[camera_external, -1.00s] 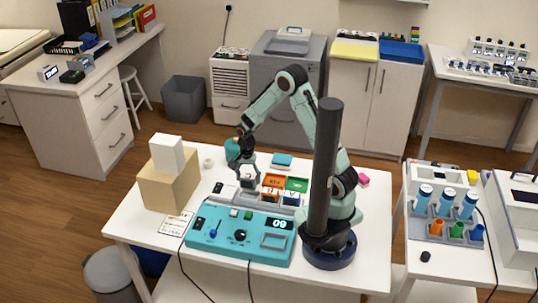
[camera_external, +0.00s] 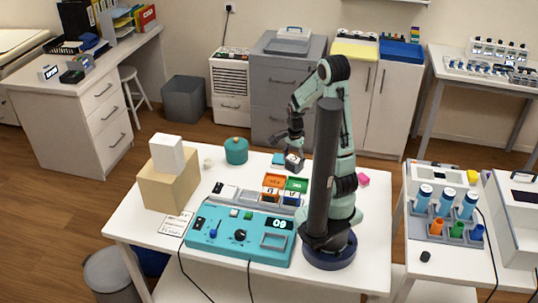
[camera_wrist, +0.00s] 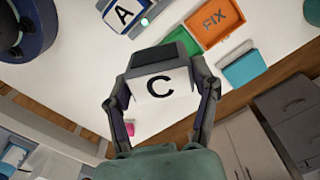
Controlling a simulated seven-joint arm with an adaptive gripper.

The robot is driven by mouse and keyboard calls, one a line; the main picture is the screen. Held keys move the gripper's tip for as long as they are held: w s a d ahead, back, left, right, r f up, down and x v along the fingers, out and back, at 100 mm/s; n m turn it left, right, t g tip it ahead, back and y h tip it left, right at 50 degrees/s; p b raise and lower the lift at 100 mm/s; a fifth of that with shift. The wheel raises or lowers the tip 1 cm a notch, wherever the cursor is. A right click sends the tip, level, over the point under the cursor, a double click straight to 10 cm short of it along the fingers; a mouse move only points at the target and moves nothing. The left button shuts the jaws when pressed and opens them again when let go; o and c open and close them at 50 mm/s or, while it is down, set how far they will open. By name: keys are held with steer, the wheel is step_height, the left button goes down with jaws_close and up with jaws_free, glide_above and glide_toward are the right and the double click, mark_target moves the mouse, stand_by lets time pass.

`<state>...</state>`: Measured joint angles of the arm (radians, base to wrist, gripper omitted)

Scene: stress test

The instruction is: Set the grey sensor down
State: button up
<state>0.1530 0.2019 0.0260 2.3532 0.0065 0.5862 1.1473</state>
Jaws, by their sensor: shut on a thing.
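The grey sensor (camera_wrist: 162,72) has a white face marked C, seen in the wrist view. My gripper (camera_wrist: 160,98) is shut on it, one finger on each side. In the external view my gripper (camera_external: 294,147) holds the sensor (camera_external: 294,163) over the back part of the white table, behind the green tray (camera_external: 297,184) and right of the small teal box (camera_external: 278,160). I cannot tell how high above the table it hangs.
An orange tray (camera_external: 274,181), marked FIX in the wrist view, stands beside the green one. A teal console (camera_external: 240,235) fills the table front.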

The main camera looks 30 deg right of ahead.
steer(key=s+d+r+m, duration=0.1)
steer(key=s+d+m, duration=0.15)
steer(key=d, duration=0.35)
steer(key=shift+m, duration=0.45)
steer(key=w+d+f, duration=0.2)
steer(key=w+f, duration=0.1)
steer(key=w, duration=0.1)
steer(key=w+d+f, duration=0.2)
steer(key=w+f, duration=0.1)
steer(key=w, duration=0.1)
steer(key=w+d+f, duration=0.2)
steer(key=w+f, duration=0.1)
steer(key=w, duration=0.1)
steer(key=shift+w+d+f, duration=0.1)
steer(key=shift+d+f, duration=0.05)
steer(key=shift+d, duration=0.2)
steer(key=shift+w+d+f, duration=0.1)
steer(key=shift+w+f, duration=0.1)
steer(key=shift+f, duration=1.55)
steer(key=o, duration=1.2)
steer(key=shift+f, duration=0.1)
